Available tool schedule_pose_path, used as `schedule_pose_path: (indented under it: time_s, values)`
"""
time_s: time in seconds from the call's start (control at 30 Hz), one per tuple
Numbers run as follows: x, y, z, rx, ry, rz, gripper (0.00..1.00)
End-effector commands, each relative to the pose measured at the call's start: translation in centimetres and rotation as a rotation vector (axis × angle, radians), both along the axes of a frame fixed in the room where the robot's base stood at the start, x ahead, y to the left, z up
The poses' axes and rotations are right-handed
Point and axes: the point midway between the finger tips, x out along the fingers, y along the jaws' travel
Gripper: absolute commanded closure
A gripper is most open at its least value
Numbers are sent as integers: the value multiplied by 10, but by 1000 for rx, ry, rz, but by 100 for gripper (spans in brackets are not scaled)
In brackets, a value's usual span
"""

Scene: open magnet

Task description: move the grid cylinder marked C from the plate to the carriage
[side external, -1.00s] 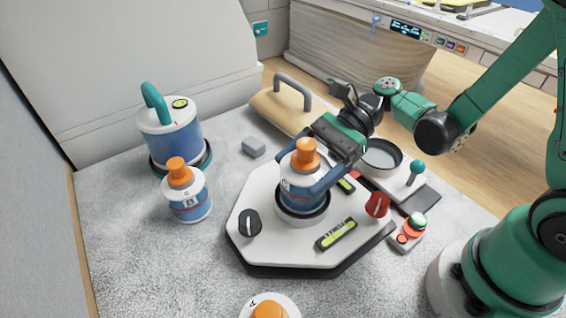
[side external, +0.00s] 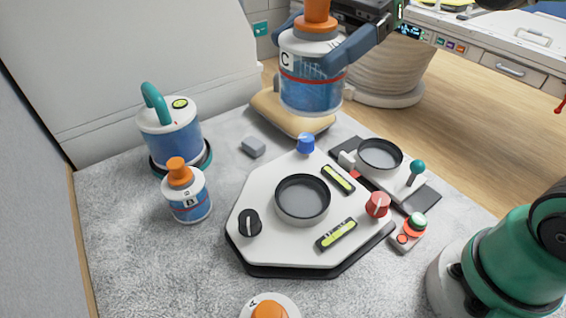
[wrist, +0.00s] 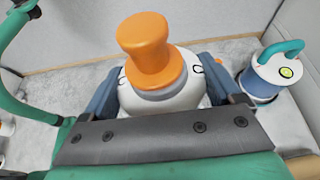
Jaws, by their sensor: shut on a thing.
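The grid cylinder marked C (side external: 311,75) has an orange knob, a white shoulder and a blue grid body. My gripper (side external: 318,58) is shut on it and holds it upright, high above the table. In the wrist view its orange knob and white top (wrist: 150,60) sit between the fingers of my gripper (wrist: 160,90). The white plate (side external: 262,200) lies on the table with its round black-rimmed seat (side external: 302,199) empty. The carriage (side external: 362,168), with an empty round dish (side external: 380,154), is at the plate's right rear.
Cylinder A (side external: 187,195) stands left of the plate, with a green-handled blue canister (side external: 169,130) behind it. Another orange-knobbed cylinder (side external: 268,306) is at the front edge. A red-and-green button box (side external: 410,231) and a small grey block (side external: 253,147) lie nearby.

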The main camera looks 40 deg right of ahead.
Motion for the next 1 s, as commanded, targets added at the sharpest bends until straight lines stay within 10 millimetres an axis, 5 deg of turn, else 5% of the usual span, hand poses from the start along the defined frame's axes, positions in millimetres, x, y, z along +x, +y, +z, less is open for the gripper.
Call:
schedule_pose_path:
  time_s: [0.37, 0.7, 1.0]
  values:
    - [28, -10, 2, 1, -1, -245, 100]
    - [96, -71, -8, 0, -1, -936, 100]
    - [116, -112, 2, 1, -1, -1248, 100]
